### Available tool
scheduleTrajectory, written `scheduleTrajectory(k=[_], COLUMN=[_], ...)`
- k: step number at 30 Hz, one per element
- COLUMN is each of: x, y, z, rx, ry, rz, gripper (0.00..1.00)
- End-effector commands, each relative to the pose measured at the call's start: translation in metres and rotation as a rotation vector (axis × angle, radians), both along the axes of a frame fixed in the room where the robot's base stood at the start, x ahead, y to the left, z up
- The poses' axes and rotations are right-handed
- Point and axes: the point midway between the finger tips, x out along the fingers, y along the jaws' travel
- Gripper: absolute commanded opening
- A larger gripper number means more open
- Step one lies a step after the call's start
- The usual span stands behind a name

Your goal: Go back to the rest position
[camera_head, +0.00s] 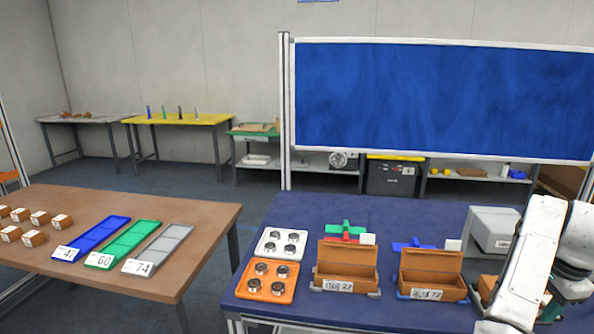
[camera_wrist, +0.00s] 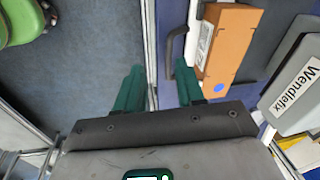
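My gripper (camera_wrist: 158,85) shows in the wrist view with its two green fingers spread apart and nothing between them. It is over the edge of the blue table, with floor visible below. A brown box (camera_wrist: 238,30) with a white label and a blue dot lies just right of the fingers. A grey case (camera_wrist: 290,90) marked "Wendlefix" is further right. In the head view my white arm reaches down at the right edge, and the fingers cannot be made out there. The rest position itself is not marked in either view.
The blue table (camera_head: 325,215) holds a white tray (camera_head: 262,247), an orange tray (camera_head: 254,282), two open brown boxes (camera_head: 347,254) (camera_head: 432,262) and a grey case (camera_head: 490,228). A brown table (camera_head: 200,215) stands left, across a floor gap. A green chair (camera_wrist: 25,20) shows in the wrist view.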

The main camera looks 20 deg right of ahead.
Motion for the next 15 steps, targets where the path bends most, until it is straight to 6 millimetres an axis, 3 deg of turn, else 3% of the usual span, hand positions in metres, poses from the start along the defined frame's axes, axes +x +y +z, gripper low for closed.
scheduleTrajectory(k=[3,8,15], x=[-0.004,-0.008,-0.026], y=[0.030,0.074,0.155], z=[-0.039,-0.081,-0.137], rx=[-0.060,-0.129,-0.192], ry=[0.069,0.137,0.216], rz=[0.171,0.430,0.857], gripper=[0.38,0.38,0.38])
